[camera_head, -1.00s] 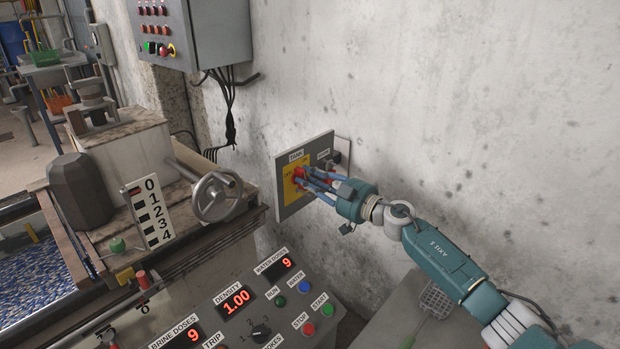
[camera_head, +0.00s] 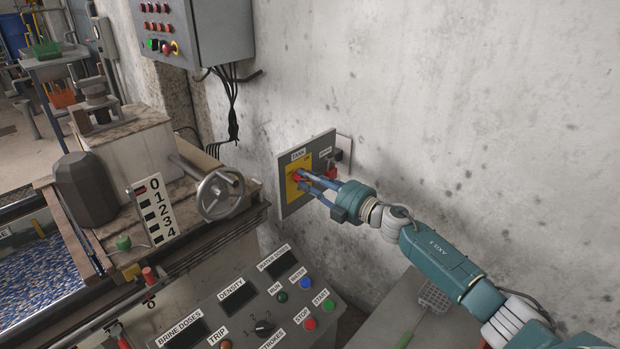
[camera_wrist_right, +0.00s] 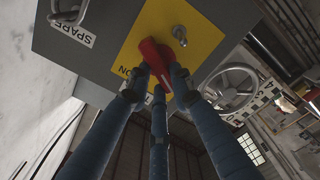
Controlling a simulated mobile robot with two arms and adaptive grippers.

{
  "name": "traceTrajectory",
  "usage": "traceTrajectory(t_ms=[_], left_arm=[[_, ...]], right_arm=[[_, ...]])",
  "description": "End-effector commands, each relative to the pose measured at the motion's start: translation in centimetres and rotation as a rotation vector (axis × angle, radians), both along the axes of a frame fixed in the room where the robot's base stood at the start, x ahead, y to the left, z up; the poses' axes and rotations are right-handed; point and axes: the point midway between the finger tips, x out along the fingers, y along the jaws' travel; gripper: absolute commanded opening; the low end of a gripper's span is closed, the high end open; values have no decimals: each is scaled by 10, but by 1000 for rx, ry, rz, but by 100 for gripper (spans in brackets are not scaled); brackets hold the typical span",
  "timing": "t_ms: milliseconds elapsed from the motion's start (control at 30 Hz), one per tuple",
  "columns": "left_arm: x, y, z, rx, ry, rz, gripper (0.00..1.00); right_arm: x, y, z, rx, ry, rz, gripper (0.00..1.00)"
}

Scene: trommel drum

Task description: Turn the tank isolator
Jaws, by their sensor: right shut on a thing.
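The tank isolator is a red knob (camera_wrist_right: 155,58) on a yellow plate (camera_wrist_right: 196,42), on a grey wall panel labelled TANK and SPARE. In the head view the panel (camera_head: 291,208) hangs on the concrete wall, and the yellow plate also shows there (camera_head: 292,188). My right gripper (camera_head: 306,179) reaches in from the right and is shut on the red knob. In the right wrist view its blue fingers (camera_wrist_right: 157,92) close around the knob, with the ON mark beside it. The fingers hide part of the knob in the head view. My left gripper is not in view.
A control console (camera_head: 222,316) with dark displays and buttons stands below. A handwheel (camera_head: 220,194) and a 0-to-4 scale (camera_head: 154,210) are left of the panel. A grey control box (camera_head: 216,35) hangs above. The wall to the right is bare.

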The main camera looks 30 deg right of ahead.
Motion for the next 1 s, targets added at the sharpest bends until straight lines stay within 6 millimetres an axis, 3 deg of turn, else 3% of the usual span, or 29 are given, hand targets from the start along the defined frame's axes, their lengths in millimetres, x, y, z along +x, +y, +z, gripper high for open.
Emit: traceTrajectory(t_ms=[500,1000], left_arm=[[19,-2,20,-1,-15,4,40],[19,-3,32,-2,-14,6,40]], right_arm=[[-2,4,-6,-373,-128,3,0],[-2,5,-7,-476,-163,4,0]])
